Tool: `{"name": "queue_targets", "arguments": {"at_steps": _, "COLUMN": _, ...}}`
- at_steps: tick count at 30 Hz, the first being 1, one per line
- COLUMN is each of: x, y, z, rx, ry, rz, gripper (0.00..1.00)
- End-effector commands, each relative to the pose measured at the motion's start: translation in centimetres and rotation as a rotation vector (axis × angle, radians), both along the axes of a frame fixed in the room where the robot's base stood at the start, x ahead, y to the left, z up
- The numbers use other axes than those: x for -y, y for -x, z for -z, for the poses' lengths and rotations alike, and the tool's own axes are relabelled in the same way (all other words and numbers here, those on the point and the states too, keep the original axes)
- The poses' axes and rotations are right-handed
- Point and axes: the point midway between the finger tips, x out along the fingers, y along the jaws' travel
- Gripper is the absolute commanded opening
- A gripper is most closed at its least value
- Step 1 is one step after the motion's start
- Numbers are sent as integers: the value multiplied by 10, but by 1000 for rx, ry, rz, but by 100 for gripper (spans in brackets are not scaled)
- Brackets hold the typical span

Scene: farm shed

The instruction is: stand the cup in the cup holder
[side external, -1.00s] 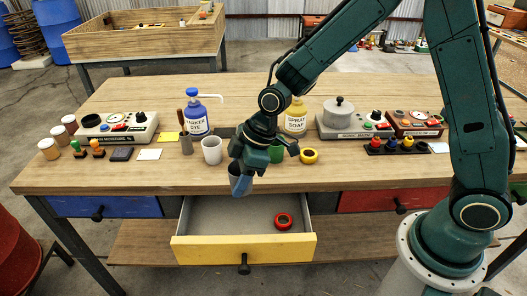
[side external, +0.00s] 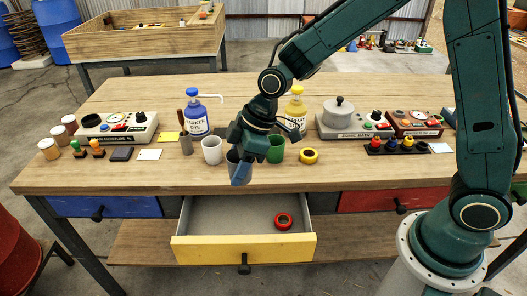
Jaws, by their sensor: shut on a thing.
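My gripper (side external: 236,168) points down over the front of the wooden table, between a white cup (side external: 211,150) and a green cup (side external: 276,150). It is shut on a blue-grey cup (side external: 233,160), which is partly covered by the gripper. I cannot tell whether this cup touches the tabletop. The white cup stands upright close to the left of my gripper. The green cup stands to its right, partly behind my wrist. I cannot make out a cup holder clearly; my gripper hides part of the table behind it.
A yellow-fronted drawer (side external: 243,249) stands open below, with a red ring (side external: 284,221) inside. A marker dye bottle (side external: 196,116) and a spray soap bottle (side external: 296,111) stand behind. A yellow ring (side external: 309,156) lies right of the green cup. The front table strip is mostly clear.

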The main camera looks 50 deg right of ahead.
Motion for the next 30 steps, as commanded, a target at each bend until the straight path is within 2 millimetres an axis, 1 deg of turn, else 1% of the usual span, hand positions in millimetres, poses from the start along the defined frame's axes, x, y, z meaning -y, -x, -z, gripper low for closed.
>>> {"name": "queue_targets", "arguments": {"at_steps": 1, "x": 0, "y": -1, "z": -10, "rx": 6, "ry": -1, "rz": 1, "gripper": 29}}
{"name": "queue_targets", "arguments": {"at_steps": 6, "x": 0, "y": -1, "z": -34, "rx": 5, "ry": 0, "rz": 1, "gripper": 29}}
{"name": "queue_targets", "arguments": {"at_steps": 12, "x": 0, "y": -1, "z": -60, "rx": 4, "ry": -1, "rz": 0, "gripper": 29}}
{"name": "queue_targets", "arguments": {"at_steps": 13, "x": 1, "y": -2, "z": -61, "rx": 1, "ry": 0, "rz": 5, "gripper": 29}}
{"name": "queue_targets", "arguments": {"at_steps": 23, "x": 22, "y": -42, "z": -62, "rx": -1, "ry": -2, "rz": 78, "gripper": 29}}
{"name": "queue_targets", "arguments": {"at_steps": 26, "x": 32, "y": -58, "z": -63, "rx": -1, "ry": -3, "rz": 108, "gripper": 29}}
{"name": "queue_targets", "arguments": {"at_steps": 30, "x": 51, "y": -86, "z": -64, "rx": -2, "ry": -3, "rz": 164, "gripper": 29}}
